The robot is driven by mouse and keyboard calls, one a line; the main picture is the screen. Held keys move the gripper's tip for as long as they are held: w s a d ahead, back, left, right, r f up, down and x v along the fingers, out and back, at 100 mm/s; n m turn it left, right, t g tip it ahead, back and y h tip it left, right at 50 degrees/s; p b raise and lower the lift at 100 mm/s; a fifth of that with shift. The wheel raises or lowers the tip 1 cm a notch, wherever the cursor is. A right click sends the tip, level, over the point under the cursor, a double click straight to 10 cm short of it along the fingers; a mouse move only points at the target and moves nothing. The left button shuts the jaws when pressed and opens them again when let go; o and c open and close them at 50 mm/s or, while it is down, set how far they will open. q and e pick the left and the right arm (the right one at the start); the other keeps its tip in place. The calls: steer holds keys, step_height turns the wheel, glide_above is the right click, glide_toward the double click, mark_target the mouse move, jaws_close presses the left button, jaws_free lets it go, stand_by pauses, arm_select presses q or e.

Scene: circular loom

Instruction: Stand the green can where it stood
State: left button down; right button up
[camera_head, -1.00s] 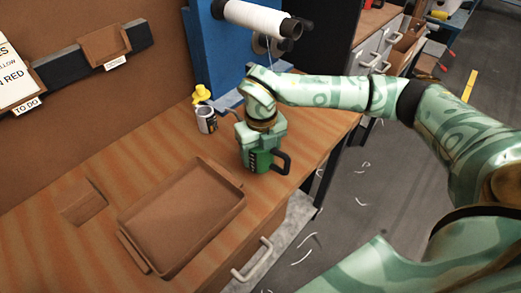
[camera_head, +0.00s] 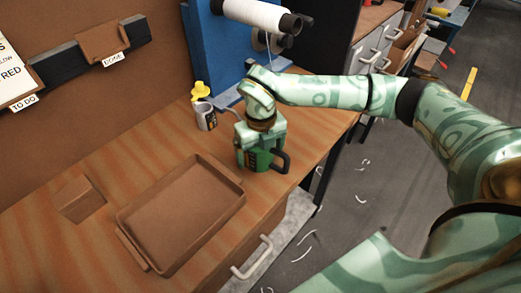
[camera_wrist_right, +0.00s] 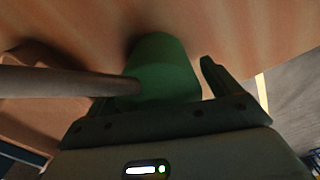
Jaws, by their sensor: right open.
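The green can (camera_head: 262,158) stands upright on the wooden bench top, close to its right edge. Its dark handle (camera_head: 283,161) points right and its thin spout (camera_head: 231,113) rises on the left. My right gripper (camera_head: 258,140) is over the can from above and hides its upper part. In the right wrist view the green can (camera_wrist_right: 163,62) lies between the open jaws. One finger (camera_wrist_right: 217,78) shows on the right, apart from it. The grey spout (camera_wrist_right: 65,83) crosses the left side and hides much there. My left gripper is in neither view.
A grey container with a yellow top (camera_head: 203,108) stands behind left. A white spool (camera_head: 258,17) hangs above the back.

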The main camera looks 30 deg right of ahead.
step_height(320, 180, up, 16)
steer(key=p, duration=0.3)
steer(key=shift+r, duration=0.2)
stand_by(0.9)
